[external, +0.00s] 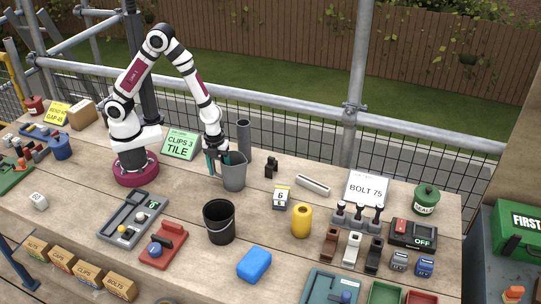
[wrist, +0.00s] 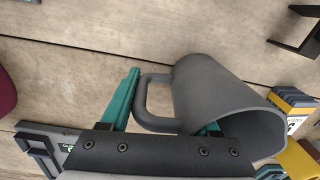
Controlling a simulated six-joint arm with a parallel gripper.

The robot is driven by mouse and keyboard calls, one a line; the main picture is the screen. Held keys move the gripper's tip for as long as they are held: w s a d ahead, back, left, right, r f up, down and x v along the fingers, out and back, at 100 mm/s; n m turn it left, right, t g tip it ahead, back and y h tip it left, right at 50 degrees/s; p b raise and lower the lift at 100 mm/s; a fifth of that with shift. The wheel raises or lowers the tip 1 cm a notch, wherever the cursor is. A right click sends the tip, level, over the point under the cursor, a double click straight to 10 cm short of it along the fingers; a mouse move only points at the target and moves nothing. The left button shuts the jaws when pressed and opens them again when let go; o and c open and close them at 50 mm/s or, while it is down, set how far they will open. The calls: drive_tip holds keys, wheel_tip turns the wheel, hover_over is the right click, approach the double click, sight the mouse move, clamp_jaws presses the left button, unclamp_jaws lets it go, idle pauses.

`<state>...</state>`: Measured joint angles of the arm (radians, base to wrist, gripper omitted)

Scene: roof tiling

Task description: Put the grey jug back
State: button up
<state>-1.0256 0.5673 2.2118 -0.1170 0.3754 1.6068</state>
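The grey jug (external: 234,175) appears to stand upright on the wooden table, just right of my gripper (external: 217,162) in the external view. In the wrist view the jug (wrist: 215,95) fills the right of centre, with its handle (wrist: 143,103) towards my gripper (wrist: 168,112). The teal fingers are spread wide. The left finger is beside the outer side of the handle, and the right finger is partly hidden by the jug's body. The handle lies between them. I cannot tell whether either finger touches the jug.
A black bucket (external: 219,221) stands in front of the jug, and a grey tube (external: 244,138) behind it. A "6" block (external: 281,197) and a yellow cylinder (external: 301,220) are to the right. A green "CLIPS 3 TILE" sign (external: 181,144) is to the left. A blue block (external: 254,263) lies nearer the front.

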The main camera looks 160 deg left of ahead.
drive_tip(key=o, duration=0.4)
drive_tip(key=r, duration=0.8)
drive_tip(key=d+r, duration=0.1)
drive_tip(key=r, duration=0.3)
drive_tip(key=shift+d+r, duration=0.1)
drive_tip(key=shift+r, duration=0.25)
drive_tip(key=w+d+r, duration=0.3)
drive_tip(key=d+r, duration=0.1)
drive_tip(key=d, duration=0.7)
drive_tip(key=s+d+r, duration=0.1)
drive_tip(key=s+d, duration=0.1)
drive_tip(key=d, duration=0.2)
drive_tip(key=s+d+r+n+y, duration=0.1)
drive_tip(key=s+d, duration=0.1)
drive_tip(key=d, duration=0.2)
drive_tip(key=s+d+r+n, duration=0.1)
drive_tip(key=s+d, duration=0.2)
drive_tip(key=d, duration=0.1)
drive_tip(key=shift+y, duration=0.3)
